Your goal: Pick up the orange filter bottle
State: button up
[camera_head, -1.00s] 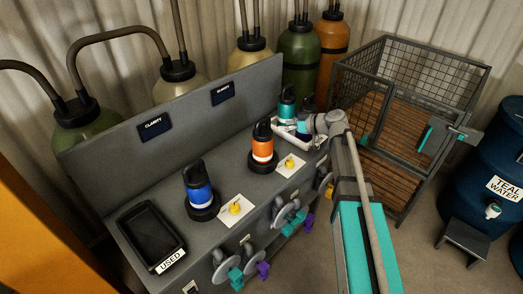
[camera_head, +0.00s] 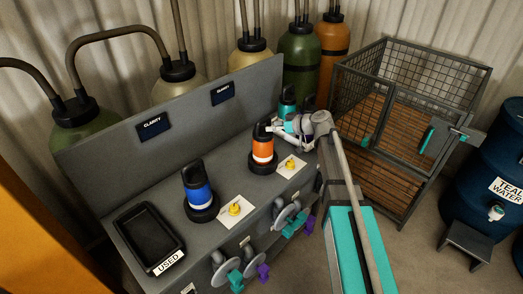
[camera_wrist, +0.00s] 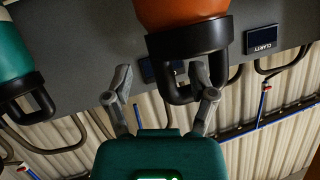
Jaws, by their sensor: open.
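The orange filter bottle (camera_head: 263,149) stands upright on the grey bench in a black round base, with a black cap and loop handle on top. In the wrist view the bottle (camera_wrist: 182,12) is at the top, its black handle hanging toward my gripper. My gripper (camera_wrist: 161,76) is open and empty, its fingers spread just short of the cap. The right finger overlaps the handle in the picture; I cannot tell whether they touch. In the head view my gripper (camera_head: 284,127) is just right of the bottle's cap, at about cap height.
A teal bottle (camera_head: 287,102) stands behind my gripper, also at left in the wrist view (camera_wrist: 12,50). A blue bottle (camera_head: 198,190) stands to the left. A black tray (camera_head: 147,232) marked USED is at the bench's left end. The bench's back panel (camera_head: 180,120) rises behind.

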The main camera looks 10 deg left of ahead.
jog(key=shift+w+a+f, duration=0.15)
jog(key=shift+a+f, duration=0.05)
jog(key=shift+a, duration=0.2)
grip_shut()
dwell(0.4)
